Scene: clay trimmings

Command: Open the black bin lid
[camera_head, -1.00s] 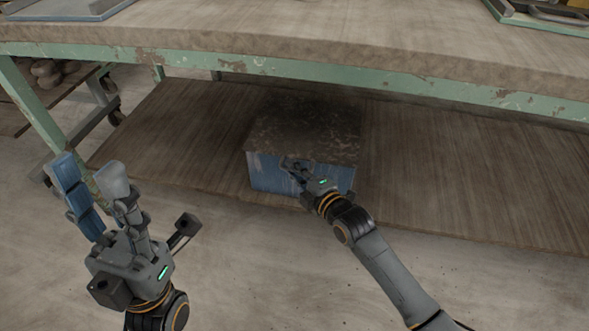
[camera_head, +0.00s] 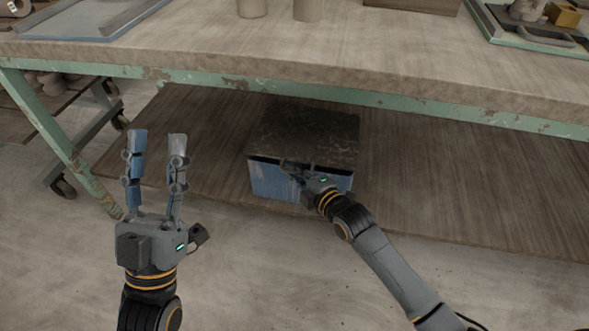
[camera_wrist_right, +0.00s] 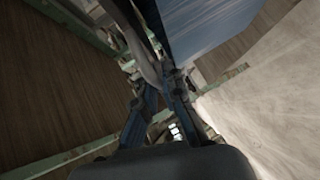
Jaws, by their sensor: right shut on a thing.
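The black bin lid (camera_head: 305,132) is a dark, worn panel on top of a blue bin (camera_head: 270,181) on the shelf under the table. Its front edge is slightly raised, with a narrow dark gap above the blue front wall. My right gripper (camera_head: 293,169) is shut on the lid's front edge, and its fingers partly hide that edge. In the right wrist view, the blue bin wall (camera_wrist_right: 215,35) is close beside the right gripper's fingers (camera_wrist_right: 163,82). My left gripper (camera_head: 158,137) is open and empty, left of the bin and apart from it.
The table top (camera_head: 330,58) and its green rail (camera_head: 400,101) overhang the bin. The wooden shelf (camera_head: 450,180) is clear on both sides of the bin. Trays and pots stand on the table. A wheeled cart (camera_head: 75,150) is at the left.

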